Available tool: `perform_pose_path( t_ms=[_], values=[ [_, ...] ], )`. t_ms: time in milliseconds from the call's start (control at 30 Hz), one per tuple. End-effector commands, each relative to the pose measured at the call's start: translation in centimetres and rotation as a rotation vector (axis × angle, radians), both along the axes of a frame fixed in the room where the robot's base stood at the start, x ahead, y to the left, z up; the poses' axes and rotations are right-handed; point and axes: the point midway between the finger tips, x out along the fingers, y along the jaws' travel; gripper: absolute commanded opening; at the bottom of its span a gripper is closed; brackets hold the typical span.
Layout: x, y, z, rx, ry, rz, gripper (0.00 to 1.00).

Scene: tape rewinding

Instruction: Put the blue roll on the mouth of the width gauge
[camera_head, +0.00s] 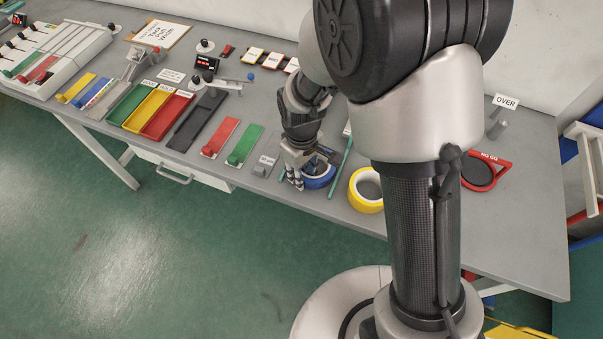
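The blue roll (320,182) lies near the front edge of the table, partly hidden by my gripper. My gripper (305,175) points down at its left side, with fingertips at or over the roll's left rim. Whether the fingers are closed on the roll I cannot tell. I cannot say for sure which thing is the width gauge. A small grey block with a pale label (265,165) stands just left of my gripper. A red frame marked NO GO (497,178) with a dark round centre lies at the right, beyond my arm.
A yellow roll (366,203) lies just right of the blue one, close to my arm. Red and green holders (244,146) and coloured trays (167,117) fill the left. An OVER sign (506,101) stands at the back right.

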Motion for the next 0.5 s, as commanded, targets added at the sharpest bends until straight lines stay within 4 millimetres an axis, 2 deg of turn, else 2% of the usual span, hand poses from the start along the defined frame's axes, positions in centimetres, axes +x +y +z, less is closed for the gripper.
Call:
perform_pose_path(
  t_ms=[267,300,500],
  values=[
    [0.05,0.02,-0.15,0.000,-0.001,0.000,0.00],
    [0.03,0.02,-0.22,0.001,-0.001,0.000,0.24],
    [0.03,0.02,-0.12,0.001,-0.001,0.000,0.37]
  ],
)
